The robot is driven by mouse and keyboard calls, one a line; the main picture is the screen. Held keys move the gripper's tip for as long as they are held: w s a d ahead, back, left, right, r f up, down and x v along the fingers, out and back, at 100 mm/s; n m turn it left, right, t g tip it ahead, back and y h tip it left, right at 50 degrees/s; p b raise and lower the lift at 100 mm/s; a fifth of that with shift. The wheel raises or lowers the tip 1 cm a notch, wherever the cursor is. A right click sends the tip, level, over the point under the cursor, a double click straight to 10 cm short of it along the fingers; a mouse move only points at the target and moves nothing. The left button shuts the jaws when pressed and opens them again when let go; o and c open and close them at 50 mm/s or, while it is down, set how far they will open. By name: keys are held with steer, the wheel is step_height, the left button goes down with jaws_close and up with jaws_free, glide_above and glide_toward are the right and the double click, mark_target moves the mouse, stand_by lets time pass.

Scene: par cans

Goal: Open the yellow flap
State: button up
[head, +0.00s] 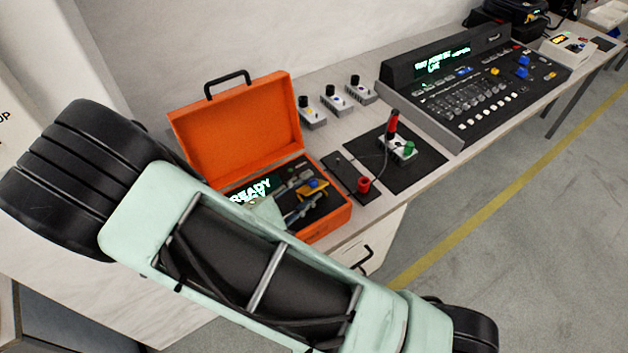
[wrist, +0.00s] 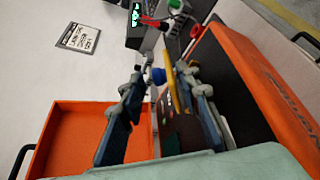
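The yellow flap (head: 317,193) is on the dark panel inside the open orange case (head: 240,127), near a blue knob (head: 314,183). In the wrist view, part of the yellow flap (wrist: 183,82) shows beside my right finger, and the blue knob (wrist: 157,76) shows between the fingers. My gripper (wrist: 165,76) has its two blue-grey fingers apart, with nothing visibly held. It reaches down into the case. Whether the right finger touches the flap is unclear. My gripper and arm hide part of the panel and its green "READY" display (head: 252,190).
Right of the case are black mats with a red knob (head: 363,184) and a small box with a green knob (head: 403,149). Small knob boxes (head: 333,96) stand along the wall. A large mixing console (head: 475,85) stands farther right. The case walls rise around my gripper.

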steer(key=shift+x, duration=1.45)
steer(key=shift+c, duration=0.4)
